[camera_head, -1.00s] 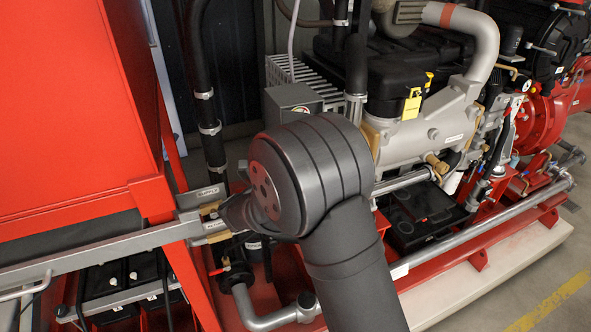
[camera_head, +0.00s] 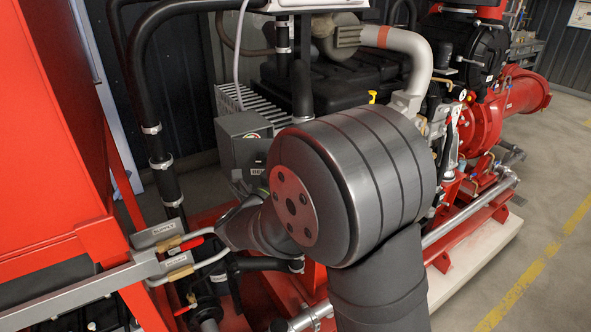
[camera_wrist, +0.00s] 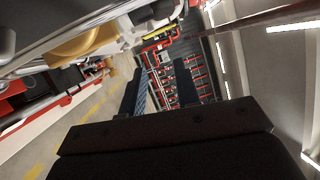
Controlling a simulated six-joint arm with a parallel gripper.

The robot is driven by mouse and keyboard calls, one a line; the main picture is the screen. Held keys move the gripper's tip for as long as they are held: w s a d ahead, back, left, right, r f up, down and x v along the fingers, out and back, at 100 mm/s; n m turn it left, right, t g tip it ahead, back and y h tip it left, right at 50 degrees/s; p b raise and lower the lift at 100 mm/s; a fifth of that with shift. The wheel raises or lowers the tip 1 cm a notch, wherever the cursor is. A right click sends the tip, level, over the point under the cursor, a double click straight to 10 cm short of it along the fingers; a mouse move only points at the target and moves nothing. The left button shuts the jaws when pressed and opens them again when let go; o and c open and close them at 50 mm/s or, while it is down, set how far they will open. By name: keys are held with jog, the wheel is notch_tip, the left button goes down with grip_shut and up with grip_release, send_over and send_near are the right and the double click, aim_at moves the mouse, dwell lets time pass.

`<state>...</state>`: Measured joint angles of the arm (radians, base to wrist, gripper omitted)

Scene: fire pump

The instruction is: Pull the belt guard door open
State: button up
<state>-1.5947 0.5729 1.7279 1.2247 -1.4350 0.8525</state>
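I cannot pick out the belt guard door for sure in either view. My arm's large grey joint covers the front of the engine in the head view and may hide it. My gripper is hidden behind my arm in the head view. In the wrist view, my gripper (camera_wrist: 160,78) shows two dark fingers standing apart with an empty gap between them. Nothing is held. A distant background of red and grey racks shows through the gap.
A red cabinet (camera_head: 45,130) stands close at left, with grey and red-handled valve levers (camera_head: 180,245) beside my arm. A grey box (camera_head: 243,140) and black hoses stand behind. Clear floor with a yellow line (camera_head: 525,275) lies at right.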

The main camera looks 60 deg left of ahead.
jog(key=shift+w, duration=0.15)
jog(key=c, duration=0.3)
jog(key=w+a+f+g, duration=0.1)
jog(key=w+g, duration=0.1)
jog(key=w+a+f+n+g, duration=0.1)
jog(key=w, duration=0.2)
jog(key=w+a+f+n+g+y, duration=0.1)
jog(key=w+g, duration=0.1)
jog(key=shift+w+a+f+g, duration=0.1)
jog(key=shift+w+f+g, duration=0.05)
jog(key=shift+w+g, duration=0.15)
grip_shut()
jog(key=s+a+n+g+y, duration=0.2)
jog(key=n+g+y, duration=0.1)
jog(key=n+g, duration=0.7)
jog(key=s+a+n+g+y, duration=0.2)
jog(key=a+n+g+y, duration=0.1)
jog(key=n+g, duration=0.7)
jog(key=g, duration=0.3)
jog(key=shift+s+g, duration=0.15)
jog(key=shift+g, duration=0.25)
